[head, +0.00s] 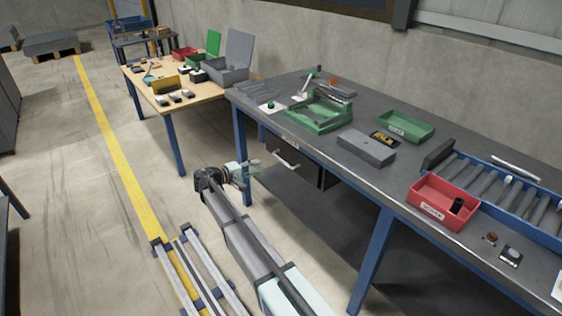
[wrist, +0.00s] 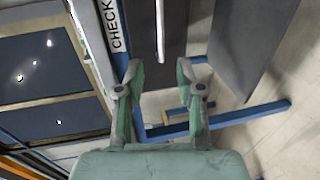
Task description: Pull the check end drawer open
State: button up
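The check end drawer (head: 308,170) is a dark box under the front edge of the grey bench, with a pale bar handle (head: 286,161) on its front. It looks shut. In the wrist view, the handle (wrist: 160,32) is a bright bar ahead of my fingertips, lined up with the gap between them. A white label reading CHECK (wrist: 117,27) is on the bench edge beside it. My gripper (head: 256,170) is left of the handle in the head view, apart from it. In the wrist view my gripper (wrist: 161,78) is open, with nothing between its green fingers.
The grey bench (head: 375,185) stands on blue legs (head: 372,262) and holds a green fixture (head: 319,114), a green tray (head: 406,126), a grey box (head: 366,148) and a red bin (head: 443,202). A wooden-topped table (head: 150,98) stands behind left.

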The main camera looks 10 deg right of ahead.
aim_at(282, 160)
jog(key=p+x, duration=0.1)
jog(key=x, duration=1.3)
jog(key=shift+w+d+f, duration=0.1)
jog(key=shift+d, duration=0.2)
grip_shut()
